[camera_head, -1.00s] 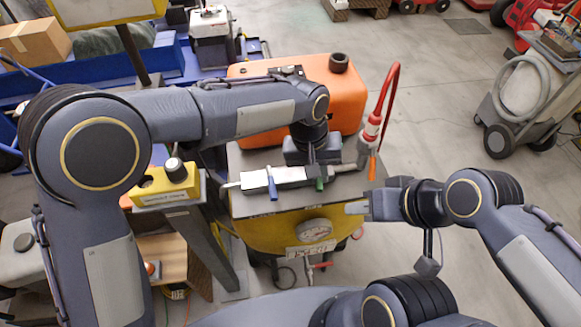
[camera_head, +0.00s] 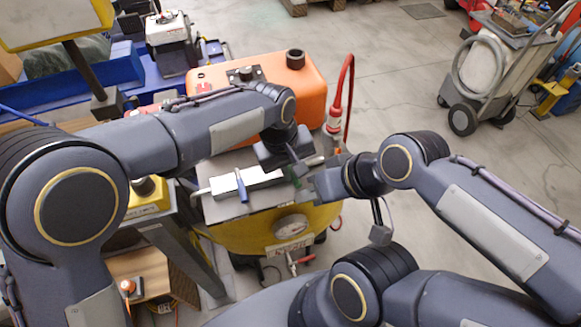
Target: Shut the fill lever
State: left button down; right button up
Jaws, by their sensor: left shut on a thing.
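A pale valve block (camera_head: 262,178) lies on the grey top of the yellow tank (camera_head: 257,238). A blue lever (camera_head: 241,187) hangs from its front, and a green lever (camera_head: 297,179) shows in part near its right end. No label tells which is the fill lever. My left gripper (camera_head: 297,166) points down from behind at the block's right end and is shut on the green lever, which it partly hides. My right gripper (camera_head: 308,187) points left, close to the right of the green lever. Its fingers are small and dark, so I cannot tell their opening or any contact.
An orange tank (camera_head: 305,92) stands behind the block. A red hose with a red and white fitting (camera_head: 335,120) rises at the right. A round gauge (camera_head: 290,226) is on the yellow tank's front. A yellow box (camera_head: 148,200) stands left. Open floor lies to the right.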

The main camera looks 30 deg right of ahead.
pick_arm(q)
jog(key=c, duration=1.4)
grip_release()
notch_tip(320, 180, up, 8)
jog(key=a, duration=0.1)
jog(key=shift+w+a+f, duration=0.15)
jog(key=shift+a, duration=0.1)
jog(key=w+a+r+n+t+h, duration=0.1)
jog(key=a+r, duration=0.2)
jog(key=a, duration=1)
jog(key=w+a+r+n+t+h, duration=0.1)
jog(key=a+r, duration=0.2)
jog(key=a, duration=1)
jog(key=s+a+f+n+t, duration=0.1)
jog(key=s+a+f+t, duration=0.3)
jog(key=s+a, duration=0.9)
notch_tip(320, 180, down, 3)
jog(key=shift+s+a+n, duration=0.15)
jog(key=shift+a+n, duration=0.15)
jog(key=shift+a, duration=0.65)
